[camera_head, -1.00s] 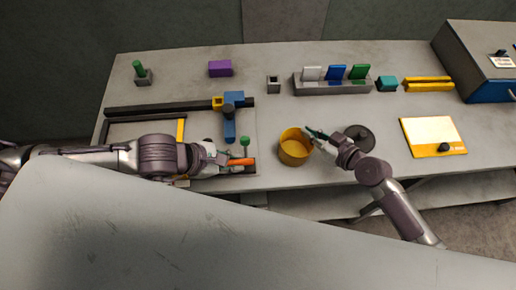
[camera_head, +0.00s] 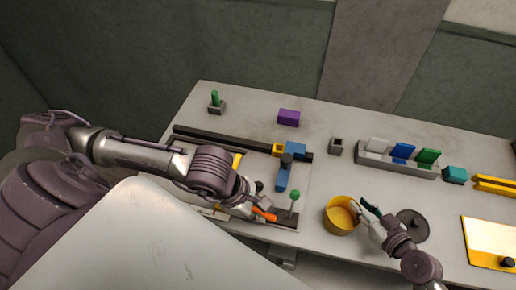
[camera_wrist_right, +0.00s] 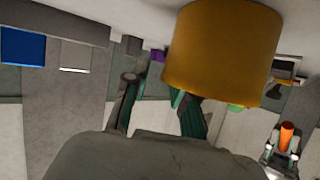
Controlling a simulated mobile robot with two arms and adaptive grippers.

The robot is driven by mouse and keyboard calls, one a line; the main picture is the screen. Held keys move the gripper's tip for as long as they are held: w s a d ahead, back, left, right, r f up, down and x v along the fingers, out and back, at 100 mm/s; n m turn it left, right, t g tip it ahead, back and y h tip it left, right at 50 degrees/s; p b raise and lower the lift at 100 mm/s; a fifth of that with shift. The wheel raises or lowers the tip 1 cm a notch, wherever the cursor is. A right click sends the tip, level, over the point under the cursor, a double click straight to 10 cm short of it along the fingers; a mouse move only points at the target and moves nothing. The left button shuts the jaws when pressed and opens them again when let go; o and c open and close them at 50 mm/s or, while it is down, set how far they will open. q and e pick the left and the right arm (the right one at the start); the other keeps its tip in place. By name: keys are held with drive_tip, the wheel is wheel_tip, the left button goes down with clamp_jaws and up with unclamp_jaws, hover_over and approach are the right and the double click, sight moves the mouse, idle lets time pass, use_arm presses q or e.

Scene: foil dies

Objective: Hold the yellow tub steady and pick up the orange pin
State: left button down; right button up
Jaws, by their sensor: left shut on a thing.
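The yellow tub (camera_head: 340,220) stands upright near the front edge of the bench. My right gripper (camera_head: 366,211) is at the tub's right side, its fingers apart. In the right wrist view the tub (camera_wrist_right: 225,55) is large beside the right finger, and the gap of the right gripper (camera_wrist_right: 158,105) looks empty. Whether a finger touches the tub is unclear. My left gripper (camera_head: 252,208) is shut on the orange pin (camera_head: 265,215), left of the tub. The pin (camera_wrist_right: 287,135) also shows between the left fingers in the right wrist view.
A green-topped post (camera_head: 295,196) stands just right of the pin, and a blue slider (camera_head: 283,178) lies behind it. A dark round disc (camera_head: 413,225) lies right of my right gripper. A grey rack (camera_head: 395,160) holds several coloured plates behind.

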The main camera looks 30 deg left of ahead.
drive_tip(key=shift+r, duration=0.1)
drive_tip(key=shift+s+d+r, duration=0.15)
drive_tip(key=shift+d, duration=0.15)
drive_tip(key=v, duration=1.1)
drive_tip(key=shift+s, duration=0.15)
